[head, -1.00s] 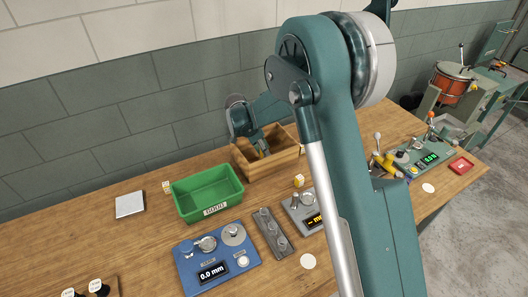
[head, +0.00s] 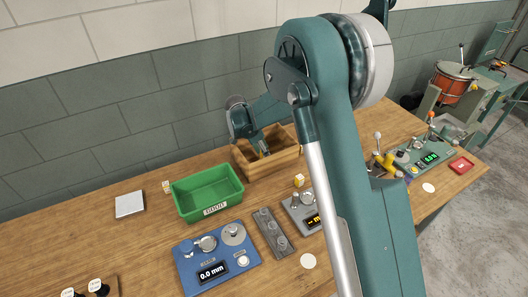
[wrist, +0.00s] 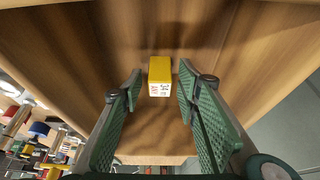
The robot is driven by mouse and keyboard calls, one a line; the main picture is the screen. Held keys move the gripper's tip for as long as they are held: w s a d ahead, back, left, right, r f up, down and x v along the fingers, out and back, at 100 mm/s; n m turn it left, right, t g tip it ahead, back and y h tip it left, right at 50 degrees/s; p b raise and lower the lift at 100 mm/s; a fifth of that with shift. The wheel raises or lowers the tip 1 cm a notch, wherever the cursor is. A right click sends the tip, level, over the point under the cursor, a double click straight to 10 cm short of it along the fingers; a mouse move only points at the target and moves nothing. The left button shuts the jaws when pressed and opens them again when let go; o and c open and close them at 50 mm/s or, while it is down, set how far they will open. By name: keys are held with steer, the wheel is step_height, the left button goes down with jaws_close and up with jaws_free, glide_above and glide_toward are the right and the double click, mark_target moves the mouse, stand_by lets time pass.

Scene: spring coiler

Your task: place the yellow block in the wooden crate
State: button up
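The yellow block (wrist: 160,71), with a white printed label on its near face, lies on the floor of the wooden crate (wrist: 60,45) in the wrist view. In the head view the crate (head: 283,163) stands at the back of the bench, and my gripper (head: 263,149) reaches down into it. In the wrist view the two green ribbed fingers of my gripper (wrist: 160,88) are spread on either side of the block, with a visible gap at each side. The fingers are open and hold nothing.
A green bin (head: 208,193) stands left of the crate. Small yellow-and-white cubes lie near the bin (head: 166,186) and in front of the crate (head: 299,180). A blue gauge panel (head: 215,258) and a grey plate (head: 272,233) are at the front. The left bench is mostly clear.

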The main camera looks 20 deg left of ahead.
steer(key=shift+r, duration=0.2)
steer(key=v, duration=1.2)
steer(key=shift+p, duration=0.35)
steer(key=shift+d, duration=0.15)
steer(key=s+d+r+n+y, duration=0.1)
steer(key=s+d+r, duration=0.2)
steer(key=d+r, duration=0.5)
steer(key=s+d+r+n+t+y, duration=0.15)
steer(key=s+d+r, duration=0.25)
steer(key=d, duration=0.9)
steer(key=s+d+r+n+g, duration=0.1)
steer(key=s+d+r+n, duration=0.15)
steer(key=d+r, duration=0.6)
steer(key=s+d+f+n+t, duration=0.1)
steer(key=s+d+f+n, duration=0.1)
steer(key=s+d, duration=0.9)
steer(key=s+d+f+n+t, duration=0.2)
steer(key=s+d, duration=0.9)
steer(key=s, duration=0.3)
steer(key=shift+s+y, duration=0.35)
steer(key=shift+s, duration=0.05)
